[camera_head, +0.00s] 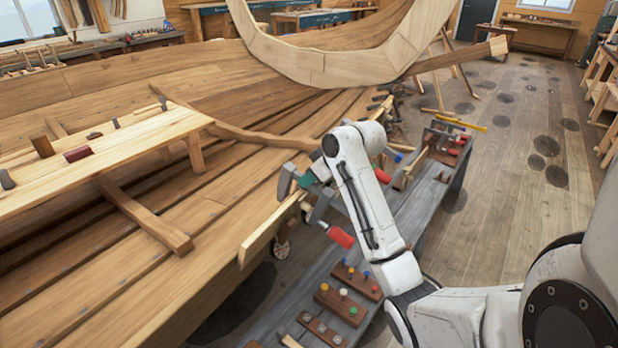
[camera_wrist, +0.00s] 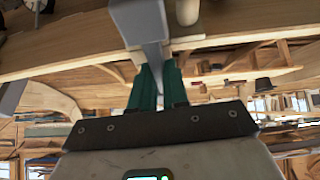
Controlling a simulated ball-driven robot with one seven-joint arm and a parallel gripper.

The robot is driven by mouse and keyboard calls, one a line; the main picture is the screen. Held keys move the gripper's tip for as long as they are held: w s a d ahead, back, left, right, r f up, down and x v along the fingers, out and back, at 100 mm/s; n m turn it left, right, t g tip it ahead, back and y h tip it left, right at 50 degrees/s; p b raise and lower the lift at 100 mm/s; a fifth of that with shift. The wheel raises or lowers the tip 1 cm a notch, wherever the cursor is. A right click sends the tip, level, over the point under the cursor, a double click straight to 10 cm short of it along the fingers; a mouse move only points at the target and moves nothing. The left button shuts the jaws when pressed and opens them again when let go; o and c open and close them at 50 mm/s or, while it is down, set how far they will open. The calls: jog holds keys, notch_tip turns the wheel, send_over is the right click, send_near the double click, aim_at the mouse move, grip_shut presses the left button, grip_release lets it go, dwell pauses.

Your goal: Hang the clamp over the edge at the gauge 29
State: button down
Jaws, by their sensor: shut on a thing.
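My gripper (camera_head: 308,180) has green fingers, which also show in the wrist view (camera_wrist: 159,85). It is shut on the clamp (camera_head: 320,207), a grey metal body with a red handle (camera_head: 341,237) hanging low to the right. In the wrist view the clamp's grey bar (camera_wrist: 140,22) runs up from between the fingers. The clamp is beside the hull's near plank edge (camera_head: 262,236); I cannot tell whether it touches. No gauge number is readable, so I cannot pick out gauge 29. My forearm hides part of the area right of the clamp.
A long grey bench (camera_head: 415,215) runs beside the hull, with wooden blocks (camera_head: 340,304) carrying coloured knobs, and more red-handled tools farther back. A plank staging (camera_head: 110,150) with small tools lies across the hull at left. The floor (camera_head: 500,200) at right is mostly clear.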

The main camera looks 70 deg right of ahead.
dwell(0.4)
jog(key=shift+s+f, duration=0.1)
jog(key=shift+f, duration=0.05)
jog(key=c, duration=1.1)
grip_release()
jog(key=shift+o, duration=0.2)
jog(key=shift+f, duration=0.15)
jog(key=v, duration=1.1)
jog(key=shift+b, duration=0.45)
jog(key=shift+a, duration=0.1)
